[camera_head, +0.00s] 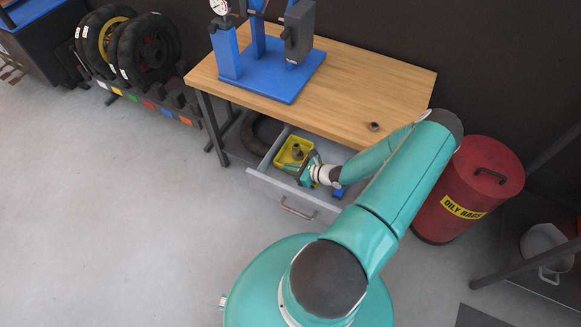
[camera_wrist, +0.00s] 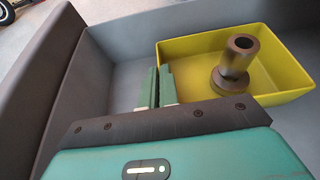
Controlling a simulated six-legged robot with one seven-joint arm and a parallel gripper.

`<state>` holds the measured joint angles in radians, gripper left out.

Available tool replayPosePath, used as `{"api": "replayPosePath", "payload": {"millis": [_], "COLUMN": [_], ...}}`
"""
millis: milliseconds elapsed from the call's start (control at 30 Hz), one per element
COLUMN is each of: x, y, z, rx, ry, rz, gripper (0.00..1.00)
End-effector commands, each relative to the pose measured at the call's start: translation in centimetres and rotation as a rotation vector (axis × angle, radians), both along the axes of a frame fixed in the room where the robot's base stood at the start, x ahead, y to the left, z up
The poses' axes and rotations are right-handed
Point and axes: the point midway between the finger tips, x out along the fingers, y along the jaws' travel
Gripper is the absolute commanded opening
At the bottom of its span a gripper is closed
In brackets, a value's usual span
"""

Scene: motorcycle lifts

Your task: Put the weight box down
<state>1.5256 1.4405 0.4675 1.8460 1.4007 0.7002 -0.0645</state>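The weight box is a yellow open tray (camera_head: 283,163) inside the open grey drawer (camera_head: 262,181) under the workbench. It also shows in the wrist view (camera_wrist: 190,50), with a dark stepped cylindrical weight (camera_wrist: 236,62) standing in it. My gripper (camera_head: 307,171) reaches down into the drawer at the box's near right side. In the wrist view its two green fingers (camera_wrist: 158,88) are close together, one on each side of the box's wall, and look shut on it. Whether the box touches the drawer floor is hidden.
The wooden bench top (camera_head: 400,82) overhangs the drawer's back and carries a blue stand (camera_head: 270,75) and a small dark part (camera_head: 374,126). A blue item (camera_head: 338,193) lies in the drawer's right part. A red oily-rags bin (camera_head: 480,185) stands right.

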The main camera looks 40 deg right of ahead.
Motion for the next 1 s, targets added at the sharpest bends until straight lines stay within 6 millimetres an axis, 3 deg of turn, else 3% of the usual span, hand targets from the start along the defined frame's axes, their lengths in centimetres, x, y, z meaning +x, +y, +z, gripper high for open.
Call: {"api": "replayPosePath", "payload": {"millis": [33,100,133,533,1000], "x": [0.0,0.0,0.0,-0.5,-8.6], "y": [0.0,0.0,0.0,-0.3,-3.1], "z": [0.0,0.0,0.0,0.5,4.0], "rx": [0.0,0.0,0.0,-0.002,-0.003], "ry": [0.0,0.0,0.0,0.001,0.002], "rz": [0.0,0.0,0.0,-0.002,-0.002], "gripper": [0.08,0.22,0.24,0.24,0.24]}}
